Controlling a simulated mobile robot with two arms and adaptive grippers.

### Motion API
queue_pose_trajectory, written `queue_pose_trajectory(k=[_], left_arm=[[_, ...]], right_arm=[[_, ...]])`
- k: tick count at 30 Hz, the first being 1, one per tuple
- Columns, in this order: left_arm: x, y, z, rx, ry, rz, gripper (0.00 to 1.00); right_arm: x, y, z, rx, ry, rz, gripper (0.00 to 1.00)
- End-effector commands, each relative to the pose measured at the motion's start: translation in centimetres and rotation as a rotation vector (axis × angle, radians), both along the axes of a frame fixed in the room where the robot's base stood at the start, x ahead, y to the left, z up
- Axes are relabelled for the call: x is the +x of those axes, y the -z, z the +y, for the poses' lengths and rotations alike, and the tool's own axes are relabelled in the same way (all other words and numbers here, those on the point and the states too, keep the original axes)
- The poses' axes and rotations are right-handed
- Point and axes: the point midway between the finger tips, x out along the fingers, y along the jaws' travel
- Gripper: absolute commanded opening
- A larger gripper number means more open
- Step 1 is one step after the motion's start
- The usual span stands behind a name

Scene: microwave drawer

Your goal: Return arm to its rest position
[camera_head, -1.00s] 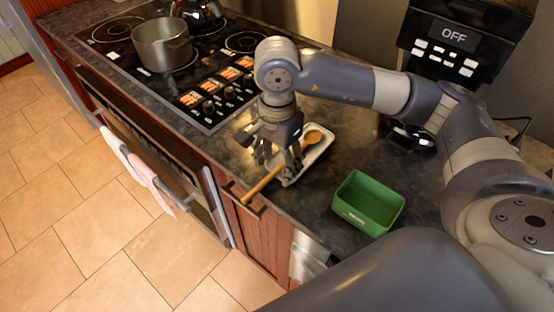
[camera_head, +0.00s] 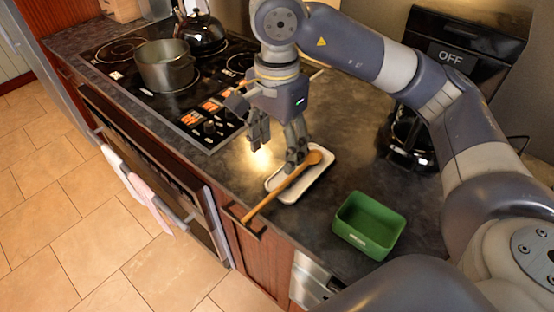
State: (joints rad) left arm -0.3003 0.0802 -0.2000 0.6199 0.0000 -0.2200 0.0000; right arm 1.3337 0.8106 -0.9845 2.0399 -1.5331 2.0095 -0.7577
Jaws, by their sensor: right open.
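My right gripper (camera_head: 276,152) hangs fingers down above the counter, between the stove and the spoon rest. Its fingers are spread and hold nothing. A wooden spoon (camera_head: 283,185) lies across the white spoon rest (camera_head: 318,171), its handle reaching past the counter's front edge. One finger is close to the spoon's bowl end in the picture; I cannot tell whether it touches. My right arm reaches in from the right side. My left gripper is not in view.
A green open box (camera_head: 369,225) stands on the counter (camera_head: 318,224) right of the spoon rest. A metal pot (camera_head: 165,66) and a dark kettle (camera_head: 200,33) stand on the stove. A coffee machine (camera_head: 452,58) reading OFF is at the back right. Towels (camera_head: 150,193) hang from the oven handle.

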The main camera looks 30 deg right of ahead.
Motion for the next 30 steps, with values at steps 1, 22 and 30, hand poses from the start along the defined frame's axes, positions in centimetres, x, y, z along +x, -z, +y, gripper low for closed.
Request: queue_pose_trajectory(k=[1, 22, 30], left_arm=[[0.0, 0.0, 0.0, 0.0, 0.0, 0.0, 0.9], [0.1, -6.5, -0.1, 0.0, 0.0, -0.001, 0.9], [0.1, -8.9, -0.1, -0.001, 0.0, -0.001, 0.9]], right_arm=[[0.0, -0.4, 0.0, -0.001, 0.001, 0.0, 0.6], [0.0, -7.4, 0.0, -0.001, 0.001, 0.002, 0.6], [0.0, -9.8, 0.0, -0.001, 0.001, 0.002, 0.6]])
